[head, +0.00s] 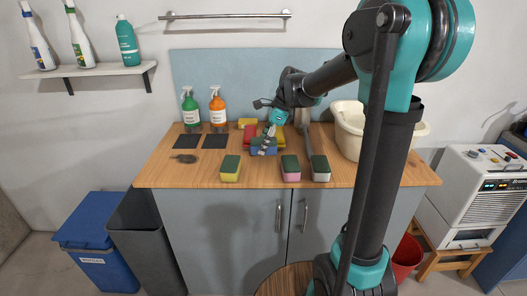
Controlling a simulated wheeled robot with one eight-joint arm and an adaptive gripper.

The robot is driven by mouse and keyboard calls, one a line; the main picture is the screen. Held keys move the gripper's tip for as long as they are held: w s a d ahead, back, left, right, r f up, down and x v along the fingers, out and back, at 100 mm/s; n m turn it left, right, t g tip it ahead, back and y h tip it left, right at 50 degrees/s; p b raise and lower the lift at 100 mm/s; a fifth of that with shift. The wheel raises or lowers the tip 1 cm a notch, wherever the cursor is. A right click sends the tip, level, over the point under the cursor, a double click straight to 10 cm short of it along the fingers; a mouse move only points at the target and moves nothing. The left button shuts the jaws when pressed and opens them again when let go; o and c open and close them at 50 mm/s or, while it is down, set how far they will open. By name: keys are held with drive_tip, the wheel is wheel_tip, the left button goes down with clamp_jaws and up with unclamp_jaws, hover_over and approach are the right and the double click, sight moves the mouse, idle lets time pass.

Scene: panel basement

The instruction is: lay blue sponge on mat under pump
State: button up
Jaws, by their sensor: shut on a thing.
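My gripper (266,140) is over the middle of the wooden counter and shut on the blue sponge (258,150). My fingers hide part of the sponge. I cannot tell whether it touches the counter. Two dark square mats lie at the left of the counter: a left mat (185,142) and a right mat (214,142). Both look bare. A green spray bottle (190,108) stands behind the left mat and an orange spray bottle (217,108) behind the right one. No separate pump is clearly visible above either mat.
Red (250,136) and yellow (247,123) pieces lie behind my gripper. Yellow (230,174), pink (291,175) and white (321,176) sponges with dark green tops line the front. A dark flat object (186,158) lies below the left mat. A cream basin (349,135) stands right.

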drive_tip(key=shift+f, duration=1.6)
drive_tip(key=o, duration=0.7)
drive_tip(key=shift+f, duration=0.1)
drive_tip(key=shift+o, duration=0.2)
